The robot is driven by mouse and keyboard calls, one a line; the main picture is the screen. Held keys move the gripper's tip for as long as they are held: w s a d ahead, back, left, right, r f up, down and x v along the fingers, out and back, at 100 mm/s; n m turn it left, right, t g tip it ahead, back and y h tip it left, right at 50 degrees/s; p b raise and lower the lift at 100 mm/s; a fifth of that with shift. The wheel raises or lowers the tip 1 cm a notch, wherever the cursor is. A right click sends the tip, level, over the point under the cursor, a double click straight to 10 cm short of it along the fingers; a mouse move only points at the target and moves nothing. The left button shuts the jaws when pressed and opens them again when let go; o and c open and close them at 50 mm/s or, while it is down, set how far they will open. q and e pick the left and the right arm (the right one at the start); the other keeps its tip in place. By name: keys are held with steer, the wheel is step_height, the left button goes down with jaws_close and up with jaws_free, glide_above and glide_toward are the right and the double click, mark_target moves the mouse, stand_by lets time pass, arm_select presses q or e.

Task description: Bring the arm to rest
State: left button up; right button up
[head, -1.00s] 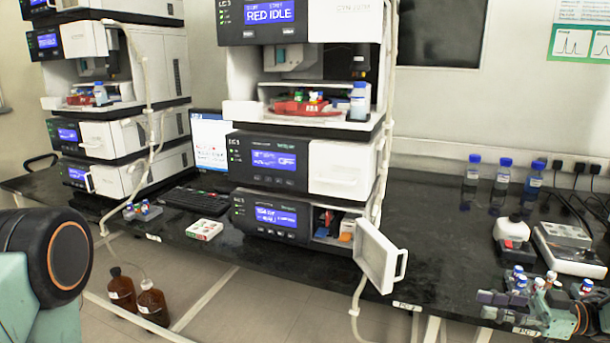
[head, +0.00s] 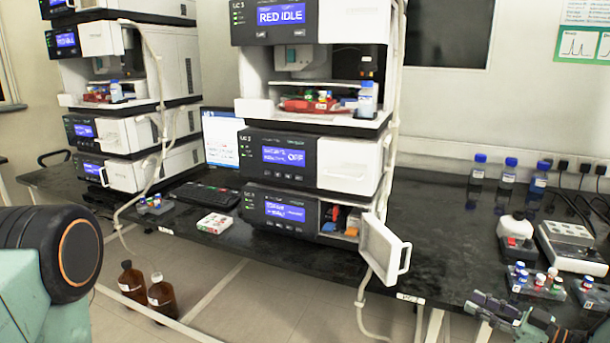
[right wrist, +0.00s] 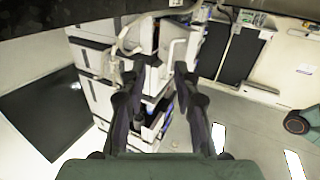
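My right gripper (head: 482,304) is at the lower right of the head view, beside the front edge of the black bench (head: 440,235). In the right wrist view its two dark fingers (right wrist: 160,72) stand apart with nothing between them, so it is open and empty. The near vial rack (head: 536,285), holding several vials with red, blue and white caps, stands on the bench above and right of the gripper, apart from it. Part of my left arm shows at the left edge of the head view; the left gripper is out of view.
The central instrument stack (head: 275,155) has its lower white door (head: 385,248) open over the bench edge. A second stack (head: 100,130) stands left. Brown bottles (head: 160,295) are on the floor. Blue-capped bottles (head: 508,172) stand at the back right. The bench's middle right is clear.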

steer(key=s+a+f+m+g+h, duration=0.2)
steer(key=s+a+f+m+h, duration=0.3)
steer(key=f, duration=0.4)
steer(key=s+a+f+m+g+h, duration=0.3)
steer(key=s+a+f+m+h, duration=0.15)
steer(key=a+f, duration=0.3)
steer(key=s+a+g, duration=0.2)
steer(key=s+g, duration=0.1)
steer(key=s, duration=0.7)
steer(key=s+a+r+g+h, duration=0.1)
steer(key=s+a+g, duration=0.2)
steer(key=s, duration=0.6)
steer(key=s+a+r+n+g, duration=0.1)
steer(key=s+a+g, duration=0.2)
steer(key=s, duration=0.7)
steer(key=shift+s+a, duration=0.25)
steer(key=shift+s, duration=0.05)
